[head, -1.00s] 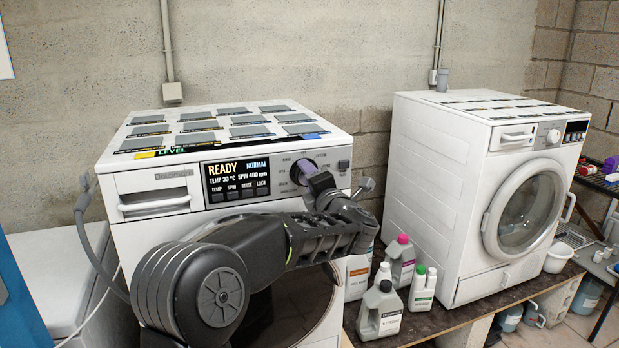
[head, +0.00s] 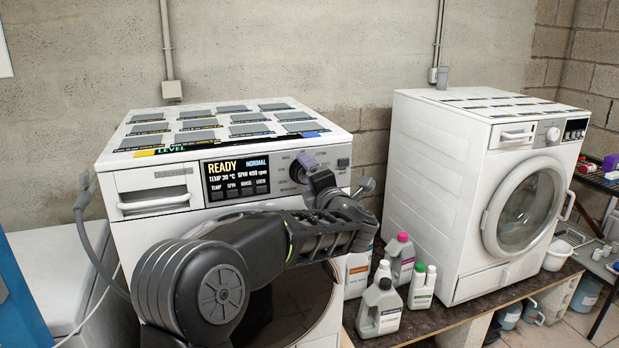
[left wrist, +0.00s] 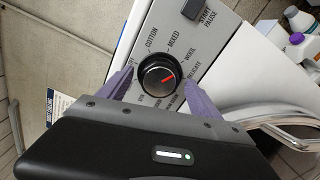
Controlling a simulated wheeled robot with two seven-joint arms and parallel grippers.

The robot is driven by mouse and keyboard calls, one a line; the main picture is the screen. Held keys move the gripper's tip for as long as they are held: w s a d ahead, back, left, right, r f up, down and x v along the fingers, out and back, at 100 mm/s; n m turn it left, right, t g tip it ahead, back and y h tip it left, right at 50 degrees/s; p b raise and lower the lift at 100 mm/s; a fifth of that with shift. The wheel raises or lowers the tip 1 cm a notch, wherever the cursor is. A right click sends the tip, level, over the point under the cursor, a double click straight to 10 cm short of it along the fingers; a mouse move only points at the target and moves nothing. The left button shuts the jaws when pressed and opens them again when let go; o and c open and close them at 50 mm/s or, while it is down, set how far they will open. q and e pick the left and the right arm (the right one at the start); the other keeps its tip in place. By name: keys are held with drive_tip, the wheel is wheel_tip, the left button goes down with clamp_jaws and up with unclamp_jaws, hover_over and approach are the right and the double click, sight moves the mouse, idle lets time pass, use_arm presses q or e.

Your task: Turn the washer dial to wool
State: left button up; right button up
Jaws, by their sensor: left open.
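The washer dial (left wrist: 154,80) is a black round knob with a silver rim and a red pointer line, on the front panel of the near washer (head: 130,185). Its printed ring includes cotton, mixed, wool (left wrist: 190,54) and delicate. The red line points to the upper right, roughly toward the wool and delicate side. In the head view the dial (head: 297,173) is partly hidden by my left gripper (head: 308,161). My left gripper (left wrist: 160,84) is open, its purple fingers on opposite sides of the dial; contact is unclear. My right gripper is not in view.
The near washer's display (head: 237,180) reads ready and normal. A start/pause button (left wrist: 192,9) sits beside the dial. Detergent bottles (head: 380,310) stand right of the near washer, with a second washer (head: 440,190) beyond them.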

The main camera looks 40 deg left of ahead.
use_arm(q)
drive_tip(key=shift+d, duration=0.1)
drive_tip(key=b+v, duration=0.2)
drive_tip(key=v, duration=0.5)
drive_tip(key=shift+s+d, duration=0.25)
drive_tip(key=shift+d, duration=0.05)
drive_tip(key=shift+w, duration=0.1)
